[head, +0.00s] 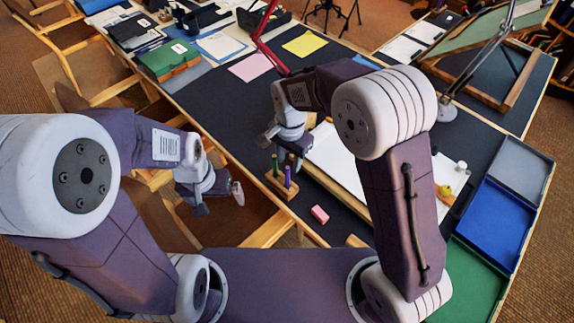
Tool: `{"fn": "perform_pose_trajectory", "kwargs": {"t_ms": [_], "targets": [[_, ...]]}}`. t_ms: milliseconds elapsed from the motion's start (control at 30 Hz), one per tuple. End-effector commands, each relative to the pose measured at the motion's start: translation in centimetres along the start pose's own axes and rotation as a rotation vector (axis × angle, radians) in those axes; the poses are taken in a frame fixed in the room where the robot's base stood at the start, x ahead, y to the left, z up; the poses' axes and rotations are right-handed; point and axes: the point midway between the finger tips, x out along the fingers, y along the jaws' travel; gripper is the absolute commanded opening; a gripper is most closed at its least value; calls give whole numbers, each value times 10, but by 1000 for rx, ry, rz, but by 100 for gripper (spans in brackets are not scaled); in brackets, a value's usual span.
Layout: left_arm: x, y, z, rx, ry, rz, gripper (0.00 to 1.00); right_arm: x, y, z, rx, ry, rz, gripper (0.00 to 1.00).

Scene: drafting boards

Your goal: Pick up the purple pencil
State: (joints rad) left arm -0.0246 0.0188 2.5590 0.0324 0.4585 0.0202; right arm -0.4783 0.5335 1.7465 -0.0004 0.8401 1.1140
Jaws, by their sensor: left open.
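The purple pencil (288,177) stands upright in a small wooden block (282,188) near the table's front edge. A green pencil (275,163) stands beside it in the same block. My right gripper (284,151) is over the block, just above and behind the pencils in the picture. Its fingers look spread, and nothing shows between them; contact with the pencils cannot be made out. My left gripper (219,203) is open and empty, left of the block and off the table's front edge.
A pink eraser (320,214) lies right of the block. A white drawing board (338,160) is behind my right arm. Grey, blue (495,222) and green trays line the right side. A lamp base (446,110) stands farther back. Wooden chairs are at the left.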

Motion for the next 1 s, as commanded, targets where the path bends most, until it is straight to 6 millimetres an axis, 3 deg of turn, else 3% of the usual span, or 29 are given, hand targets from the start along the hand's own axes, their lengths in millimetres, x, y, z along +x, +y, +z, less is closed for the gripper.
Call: {"fn": "perform_pose_trajectory", "kwargs": {"t_ms": [33, 133, 233, 433, 633, 833, 1000], "targets": [[-9, 0, -1, 0, -1, 0, 100, -2, -1, 11, -26, -9, 19, 39], [-9, 0, 0, 0, -2, 0, 100, 0, -3, 18, -47, -11, 22, 39], [-6, 0, 0, 0, -2, 0, 100, 6, -3, 18, -47, -12, 23, 39], [-4, 0, 0, 0, -2, 0, 100, 36, -2, 18, -47, -12, 22, 39], [-4, 0, 0, 0, -2, 0, 100, 45, -1, 16, -46, -11, 21, 39], [-3, 0, 0, 0, -2, 0, 100, 80, 3, 12, -47, -12, 23, 39], [-3, 0, 0, 0, -2, 0, 100, 93, 2, 12, -47, -10, 19, 39]]}}
